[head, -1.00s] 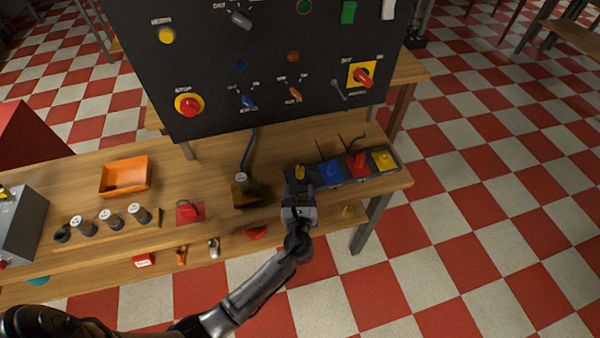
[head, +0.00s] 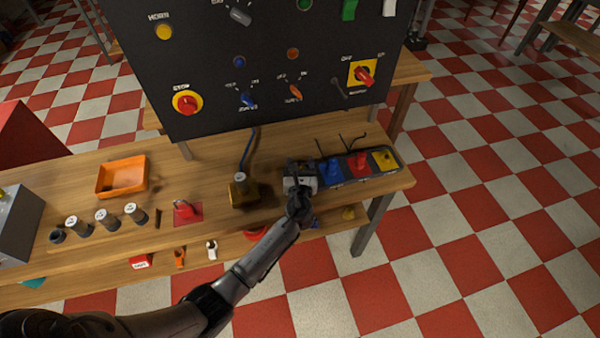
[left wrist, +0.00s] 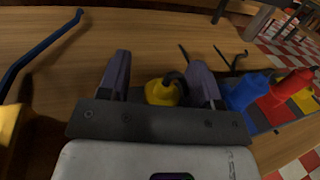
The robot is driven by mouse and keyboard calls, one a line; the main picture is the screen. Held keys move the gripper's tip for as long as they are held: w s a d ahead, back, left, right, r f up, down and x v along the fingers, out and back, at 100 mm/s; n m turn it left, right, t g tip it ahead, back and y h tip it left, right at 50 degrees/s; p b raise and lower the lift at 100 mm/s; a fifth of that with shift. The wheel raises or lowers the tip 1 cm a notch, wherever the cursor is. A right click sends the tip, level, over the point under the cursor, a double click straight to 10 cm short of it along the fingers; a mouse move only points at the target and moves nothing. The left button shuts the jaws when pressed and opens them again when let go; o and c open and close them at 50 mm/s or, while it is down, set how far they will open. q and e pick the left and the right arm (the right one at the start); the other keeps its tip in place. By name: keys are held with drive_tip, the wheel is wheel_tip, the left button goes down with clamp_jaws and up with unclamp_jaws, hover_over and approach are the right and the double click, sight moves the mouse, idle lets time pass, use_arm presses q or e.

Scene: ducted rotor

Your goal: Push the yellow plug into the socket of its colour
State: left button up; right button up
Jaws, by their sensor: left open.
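The yellow plug (left wrist: 162,92) shows in the left wrist view between the two fingers of my left gripper (left wrist: 160,68), with a dark cable at its top. The fingers are apart, one on each side of it; contact cannot be told. In the head view my left gripper (head: 300,170) covers the plug at the left end of a dark strip (head: 368,178). The yellow socket block (head: 384,160) is at the strip's right end and also shows in the left wrist view (left wrist: 304,101). My right gripper is not in view.
A blue plug (head: 330,168) and a red plug (head: 358,163) stand between my gripper and the yellow block. A yellow-brown block (head: 243,190) with a blue cable stands left of the gripper. The black panel (head: 280,60) rises behind.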

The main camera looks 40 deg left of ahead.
use_arm(q)
drive_tip(key=c, duration=1)
wheel_tip(320, 180, up, 5)
drive_tip(key=shift+f+p, duration=0.15)
drive_tip(key=shift+p, duration=1.1)
drive_tip(key=d+r+p, duration=0.1)
drive_tip(key=d+r, duration=0.5)
drive_tip(key=d, duration=0.5)
drive_tip(key=shift+s+d+r+p, duration=0.2)
drive_tip(key=shift+s+d+p, duration=0.1)
drive_tip(key=shift+p, duration=0.1)
